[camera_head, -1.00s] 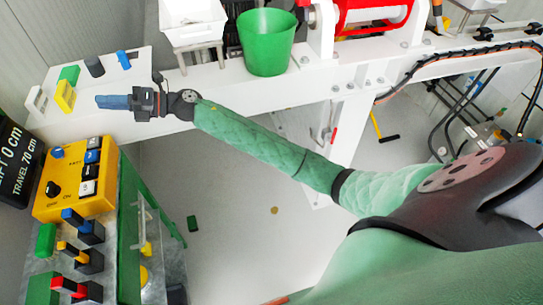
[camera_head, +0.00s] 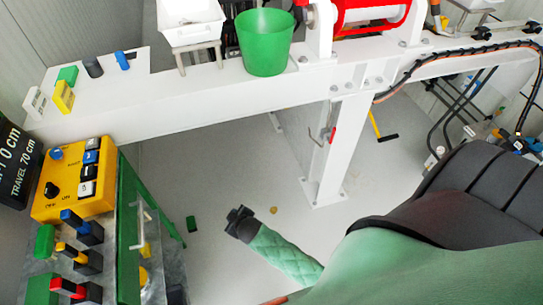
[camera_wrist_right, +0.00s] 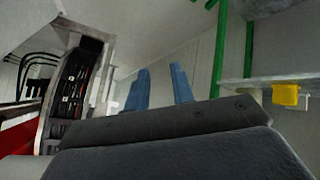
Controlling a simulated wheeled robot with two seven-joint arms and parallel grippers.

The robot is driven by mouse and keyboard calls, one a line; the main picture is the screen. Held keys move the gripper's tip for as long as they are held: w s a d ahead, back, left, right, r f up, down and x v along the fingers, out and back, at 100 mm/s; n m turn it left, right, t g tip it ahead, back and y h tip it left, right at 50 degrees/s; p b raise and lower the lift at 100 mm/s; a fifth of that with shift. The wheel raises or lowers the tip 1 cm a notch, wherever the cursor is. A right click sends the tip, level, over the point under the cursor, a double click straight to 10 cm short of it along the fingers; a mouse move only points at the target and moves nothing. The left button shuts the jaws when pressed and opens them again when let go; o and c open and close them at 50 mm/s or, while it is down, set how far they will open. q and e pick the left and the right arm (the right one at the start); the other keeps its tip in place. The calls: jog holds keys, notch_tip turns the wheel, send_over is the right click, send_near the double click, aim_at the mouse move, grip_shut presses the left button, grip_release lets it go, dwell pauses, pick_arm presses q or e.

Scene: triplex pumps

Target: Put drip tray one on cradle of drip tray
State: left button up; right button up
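A white tray (camera_head: 192,22), likely drip tray one, sits at the upper left of the head view, cut by the top edge. It rests on a grey metal stand (camera_head: 202,52) on the white beam; I cannot tell whether this stand is the cradle. My right arm's dark wrist end (camera_head: 240,223) shows low over the floor, well away from the tray; its fingers are hidden there. In the right wrist view my right gripper (camera_wrist_right: 160,85) has two blue fingers apart, with nothing between them. My left gripper is out of view.
A green bucket (camera_head: 266,45) stands beside the tray on the white beam (camera_head: 180,108). A red reel (camera_head: 372,14) is further right. A yellow control box (camera_head: 75,182) and green cart (camera_head: 130,235) stand at left. A beam leg (camera_head: 330,150) rises from the floor.

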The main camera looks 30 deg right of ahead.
jog(key=s+f+m+g, duration=0.2)
jog(key=s+f+g, duration=0.2)
jog(key=s, duration=0.8)
jog(key=s+f+m+g, duration=0.1)
jog(key=s+f+g, duration=0.3)
jog(key=s+f, duration=0.5)
jog(key=s, duration=0.4)
jog(key=shift+s+f+m, duration=0.2)
jog(key=shift+s+m, duration=0.1)
jog(key=shift+m, duration=0.1)
jog(key=shift+d, duration=0.1)
